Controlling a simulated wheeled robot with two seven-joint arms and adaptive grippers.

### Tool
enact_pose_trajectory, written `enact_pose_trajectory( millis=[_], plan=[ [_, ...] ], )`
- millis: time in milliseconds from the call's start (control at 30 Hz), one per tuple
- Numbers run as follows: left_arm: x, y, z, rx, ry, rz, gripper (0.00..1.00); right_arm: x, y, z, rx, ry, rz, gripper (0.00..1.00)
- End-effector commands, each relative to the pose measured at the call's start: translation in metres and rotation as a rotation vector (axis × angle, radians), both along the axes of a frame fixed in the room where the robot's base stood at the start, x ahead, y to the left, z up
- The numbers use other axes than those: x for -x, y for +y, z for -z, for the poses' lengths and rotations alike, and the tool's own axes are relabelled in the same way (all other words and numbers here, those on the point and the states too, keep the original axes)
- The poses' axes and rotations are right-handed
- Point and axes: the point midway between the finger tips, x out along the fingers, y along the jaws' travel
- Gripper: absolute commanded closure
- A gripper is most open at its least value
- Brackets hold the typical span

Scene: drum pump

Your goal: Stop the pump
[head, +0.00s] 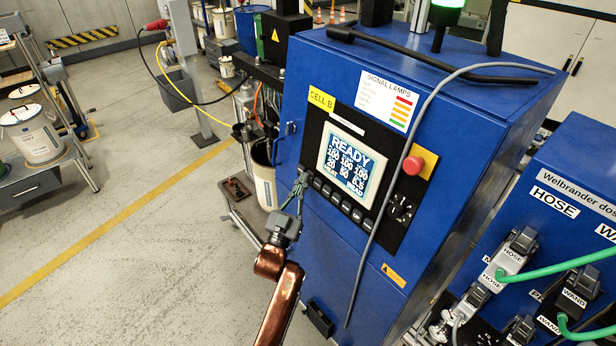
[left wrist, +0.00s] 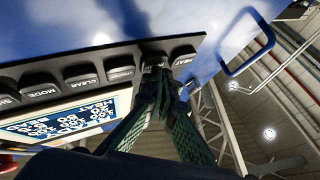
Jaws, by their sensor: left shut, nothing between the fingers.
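The blue pump cabinet (head: 345,255) stands in the middle of the head view. Its screen (head: 351,164) reads READY with rows of numbers. A row of dark buttons (head: 336,197) runs below the screen, and a red mushroom button (head: 413,165) sits right of it. My left gripper (head: 301,183) is shut and empty, its tips at the left end of the button row. In the left wrist view, the shut fingertips (left wrist: 158,82) are at a button beside the HEAT button (left wrist: 184,58); they hide part of it, and I cannot tell if they touch. My right gripper is not in view.
A green lamp (head: 446,5) is lit on top of the cabinet. A grey cable (head: 391,180) hangs down the front, right of the screen. A neighbouring blue unit (head: 563,190) with hose and wand plugs stands at the right. Floor at the left is mostly clear.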

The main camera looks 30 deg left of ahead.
Motion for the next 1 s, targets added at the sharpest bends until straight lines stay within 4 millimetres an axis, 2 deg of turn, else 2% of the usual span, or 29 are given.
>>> enact_pose_trajectory(
  millis=[233, 633, 1000],
  plan=[
    [0.012, 0.005, -0.004, -0.001, 0.000, 0.000, 1.00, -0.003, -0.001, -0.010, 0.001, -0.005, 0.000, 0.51],
    [0.015, 0.006, -0.003, -0.001, 0.001, -0.001, 1.00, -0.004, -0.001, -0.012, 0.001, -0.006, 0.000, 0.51],
    [0.046, 0.019, -0.011, -0.001, 0.001, -0.001, 1.00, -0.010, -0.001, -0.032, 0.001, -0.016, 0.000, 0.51]
  ],
)
